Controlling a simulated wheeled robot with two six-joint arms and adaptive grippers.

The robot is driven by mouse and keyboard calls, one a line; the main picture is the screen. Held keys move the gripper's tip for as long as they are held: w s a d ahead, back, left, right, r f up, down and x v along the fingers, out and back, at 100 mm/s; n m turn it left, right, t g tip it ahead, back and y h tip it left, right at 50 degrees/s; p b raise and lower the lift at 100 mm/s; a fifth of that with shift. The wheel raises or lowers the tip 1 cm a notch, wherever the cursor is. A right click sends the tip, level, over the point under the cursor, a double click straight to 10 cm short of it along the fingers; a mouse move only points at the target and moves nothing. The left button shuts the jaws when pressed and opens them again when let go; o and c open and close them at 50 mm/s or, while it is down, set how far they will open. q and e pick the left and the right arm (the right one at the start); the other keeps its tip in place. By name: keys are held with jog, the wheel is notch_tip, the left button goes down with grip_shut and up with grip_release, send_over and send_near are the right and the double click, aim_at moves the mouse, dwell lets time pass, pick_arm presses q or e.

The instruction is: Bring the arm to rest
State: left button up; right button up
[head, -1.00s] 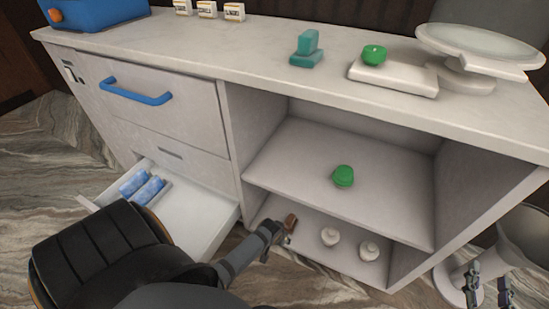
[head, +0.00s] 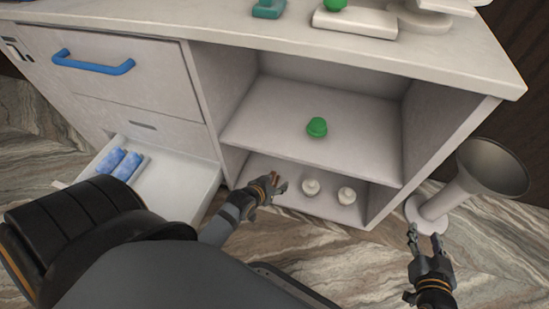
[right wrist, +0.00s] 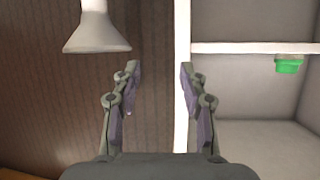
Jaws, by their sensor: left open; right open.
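My left gripper (head: 275,184) is at the front of the lower shelf, left of two small white round pieces (head: 311,187) (head: 346,195). It is open and I see nothing in its jaws. My right gripper (head: 425,236) is open and empty, right of the cabinet, in front of the foot of a grey funnel-shaped stand (head: 488,172). In the right wrist view its two fingers (right wrist: 158,75) stand apart with nothing between them. The stand (right wrist: 96,32) shows there at upper left, upside down.
A green piece (head: 317,127) sits on the middle shelf (head: 262,120). A drawer (head: 190,190) at left is open, holding blue packets (head: 118,163). The counter (head: 430,50) carries a teal piece (head: 268,8) and a pale slab (head: 355,22). Bare floor (head: 500,250) lies at right.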

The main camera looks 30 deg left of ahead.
pick_arm(q)
notch_tip(320, 180, up, 13)
jog(key=s+d+m+t, duration=0.1)
jog(key=d+t, duration=0.1)
jog(key=t, duration=0.1)
jog(key=shift+h, duration=0.3)
jog(key=shift+s+f, duration=0.1)
